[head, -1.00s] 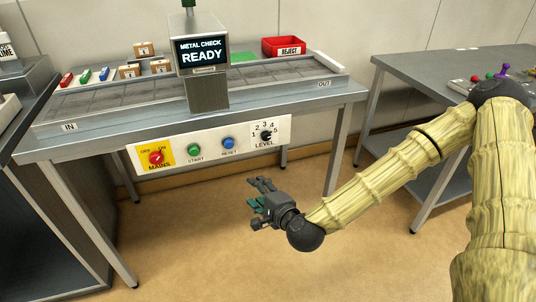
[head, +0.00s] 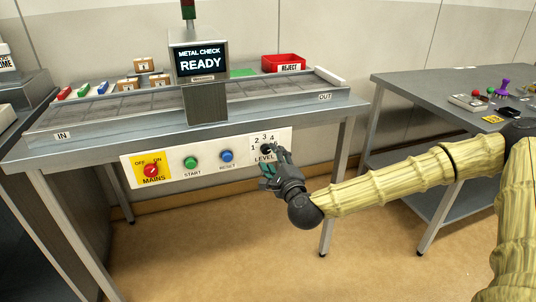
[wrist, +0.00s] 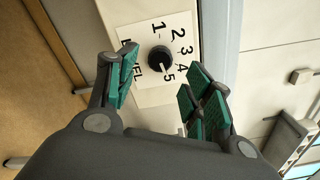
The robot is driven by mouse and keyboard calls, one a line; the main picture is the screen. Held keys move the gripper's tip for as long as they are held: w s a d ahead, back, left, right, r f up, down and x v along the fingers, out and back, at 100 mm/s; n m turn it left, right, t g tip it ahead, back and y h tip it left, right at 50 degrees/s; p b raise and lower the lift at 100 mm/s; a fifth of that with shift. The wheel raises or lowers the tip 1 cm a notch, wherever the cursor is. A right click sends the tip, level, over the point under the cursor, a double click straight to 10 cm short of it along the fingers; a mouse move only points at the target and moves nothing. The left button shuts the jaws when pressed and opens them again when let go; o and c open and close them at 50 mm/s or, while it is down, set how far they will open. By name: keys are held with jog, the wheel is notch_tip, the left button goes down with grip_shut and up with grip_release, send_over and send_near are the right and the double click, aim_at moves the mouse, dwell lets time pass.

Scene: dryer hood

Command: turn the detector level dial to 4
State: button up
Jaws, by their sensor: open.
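The level dial (wrist: 160,58) is a black round knob on a white plate marked 1 to 5. In the wrist view its pale pointer line appears aimed near the 5. In the head view the dial (head: 265,148) is partly hidden by my gripper (head: 275,160), which is in front of the plate's right end. In the wrist view my gripper (wrist: 158,76) is open, its green-padded fingers on either side of the dial with gaps between. I cannot tell how far the fingertips are from the plate.
The control panel (head: 208,172) also holds the red MAINS switch (head: 151,170), green START button (head: 191,162) and blue RESET button (head: 227,156). The metal check screen (head: 200,60) reads READY.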

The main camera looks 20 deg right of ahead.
aim_at(267, 151)
jog(key=shift+w+a, duration=0.1)
jog(key=shift+w, duration=2)
jog(key=c, duration=1)
